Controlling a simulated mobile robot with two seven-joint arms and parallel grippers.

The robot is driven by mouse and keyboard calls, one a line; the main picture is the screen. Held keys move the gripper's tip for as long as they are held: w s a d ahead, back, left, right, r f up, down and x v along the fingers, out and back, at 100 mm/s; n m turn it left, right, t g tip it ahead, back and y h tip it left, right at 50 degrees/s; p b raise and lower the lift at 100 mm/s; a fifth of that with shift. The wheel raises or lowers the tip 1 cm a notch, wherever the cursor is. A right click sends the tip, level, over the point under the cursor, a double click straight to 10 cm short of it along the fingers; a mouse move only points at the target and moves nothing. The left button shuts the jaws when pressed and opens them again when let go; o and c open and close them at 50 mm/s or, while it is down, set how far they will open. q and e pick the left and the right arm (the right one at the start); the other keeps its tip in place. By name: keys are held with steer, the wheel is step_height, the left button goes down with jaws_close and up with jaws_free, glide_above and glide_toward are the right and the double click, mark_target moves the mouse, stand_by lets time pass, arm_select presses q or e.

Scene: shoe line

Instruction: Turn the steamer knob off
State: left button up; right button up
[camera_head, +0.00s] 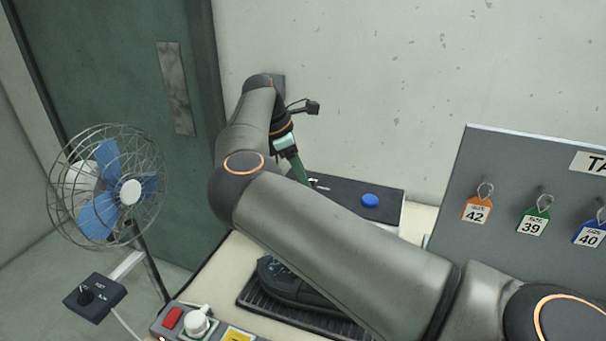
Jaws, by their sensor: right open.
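A white knob (197,322) with a small pointer sits on a grey control panel (157,328) at the bottom left, beside a red switch (172,318). It looks like the steamer knob, but no readable label confirms this. My right arm reaches in from the lower right, bends at the left and folds back. My right gripper (300,172) is small and points down near the left end of a black-topped box (335,191), well above and right of the knob. It is open; its tips are partly hidden by my arm. My left gripper is not in view.
The box carries a blue button (370,201). A black shoe-like object (275,277) lies on a ribbed black tray (257,299), partly behind my arm. A caged fan (107,187) and its control box (95,298) stand left. A grey tag board (500,165) stands right.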

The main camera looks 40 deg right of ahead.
steer(key=shift+f, duration=0.3)
jaws_close()
stand_by(0.5)
